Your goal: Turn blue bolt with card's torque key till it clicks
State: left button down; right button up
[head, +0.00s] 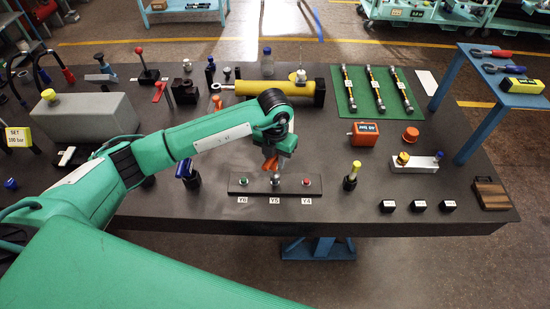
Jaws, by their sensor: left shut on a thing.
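My left gripper (272,157) points down above the middle of a dark strip (252,188) on the bench. It is shut on an orange-handled key (270,164), mostly hidden by the gripper. The strip carries a green fitting (243,182) over label Y6, a middle fitting (276,180) over Y5 and a red fitting (307,182) over Y4. The middle one looks grey-blue; I cannot tell whether the key touches it. A blue-handled key (187,171) and a yellow-handled key (351,174) stand on either side. A yellow card (17,137) reads SET and a bar value. My right gripper is not in view.
A yellow cylinder (270,88) lies behind the arm. A green mat (358,100) with several hoses is at the back right. An orange box (364,134), a white block (425,163) and black labelled blocks (419,206) stand at the right. A grey tank (85,116) stands left.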

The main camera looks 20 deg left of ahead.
pick_arm(q)
jog(key=shift+b, duration=0.45)
dwell(1.0)
jog(key=shift+f+b, duration=0.9)
jog(key=shift+f, duration=0.1)
jog(key=shift+m+b, duration=2)
jog(key=shift+m, duration=0.4)
dwell(0.9)
